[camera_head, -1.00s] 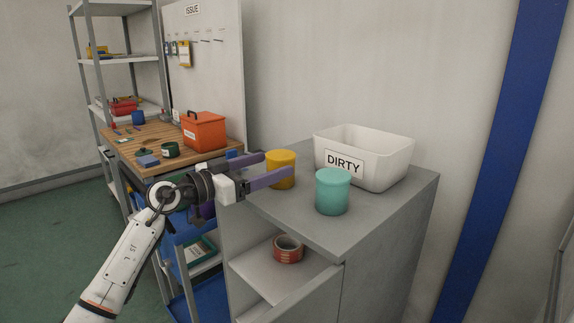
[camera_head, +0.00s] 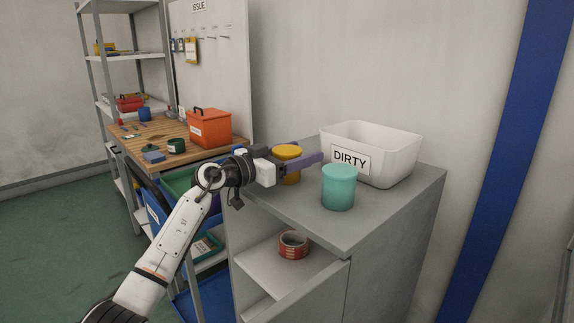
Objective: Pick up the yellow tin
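The yellow tin (camera_head: 287,151) stands on the grey cabinet top, left of the white bin. My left gripper (camera_head: 305,161) reaches in from the left at the tin's height. One purple finger crosses in front of the tin and its tip extends past it to the right. The other finger is hidden, so I cannot tell whether the fingers press on the tin. The tin's rim shows above the finger and a little of its side below. My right gripper is not in view.
A teal tin (camera_head: 338,187) stands to the right, near the finger's tip. The white bin labelled DIRTY (camera_head: 398,158) is behind it. Red tape (camera_head: 293,244) lies on the shelf below. A workbench with an orange box (camera_head: 210,128) is at the back left.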

